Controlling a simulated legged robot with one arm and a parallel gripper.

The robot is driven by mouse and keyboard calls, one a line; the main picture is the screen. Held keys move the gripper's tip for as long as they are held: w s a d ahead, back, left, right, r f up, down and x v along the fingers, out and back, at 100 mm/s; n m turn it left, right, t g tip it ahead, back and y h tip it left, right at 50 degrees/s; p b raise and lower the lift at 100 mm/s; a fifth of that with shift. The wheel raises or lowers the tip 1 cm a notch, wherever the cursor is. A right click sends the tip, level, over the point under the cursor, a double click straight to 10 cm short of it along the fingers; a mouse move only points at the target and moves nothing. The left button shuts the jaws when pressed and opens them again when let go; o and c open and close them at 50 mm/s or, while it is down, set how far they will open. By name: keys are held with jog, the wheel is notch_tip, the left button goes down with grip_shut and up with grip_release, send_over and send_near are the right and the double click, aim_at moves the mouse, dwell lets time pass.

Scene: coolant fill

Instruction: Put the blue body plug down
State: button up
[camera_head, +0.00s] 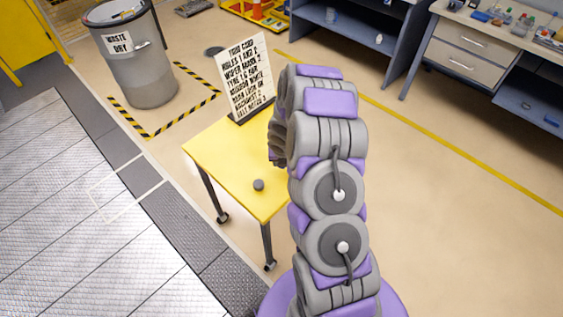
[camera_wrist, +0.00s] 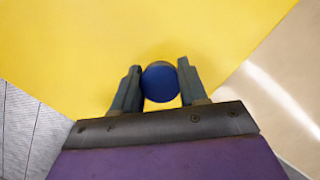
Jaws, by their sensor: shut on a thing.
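The blue body plug (camera_wrist: 160,82) shows in the wrist view as a round blue piece between the two fingers. My gripper (camera_wrist: 159,84) is shut on it, over the yellow table. I cannot tell from this view whether the plug touches the tabletop. In the head view my arm hides the plug and most of the gripper. The yellow table (camera_head: 215,155) stands left of my arm and also fills the upper part of the wrist view (camera_wrist: 70,45).
A small grey round piece (camera_head: 258,185) sits near the table's front corner. A lettered sign board (camera_head: 247,78) stands at the table's back. A grey waste bin (camera_head: 145,70) stands beyond it at left. Workbenches (camera_head: 480,50) stand at the back right. The table's left part is bare.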

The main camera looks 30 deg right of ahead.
jog(key=shift+w+d+f, duration=0.1)
jog(key=shift+w+d, duration=0.05)
jog(key=shift+w, duration=0.3)
jog(key=shift+w+d+f, duration=0.1)
jog(key=shift+w, duration=0.35)
notch_tip(320, 180, down, 4)
jog(key=shift+d+r+b, duration=0.1)
jog(key=shift+r+b, duration=0.05)
jog(key=shift+b, duration=0.7)
jog(key=shift+r, duration=0.15)
jog(key=o, duration=0.8)
jog(key=shift+o, duration=0.2)
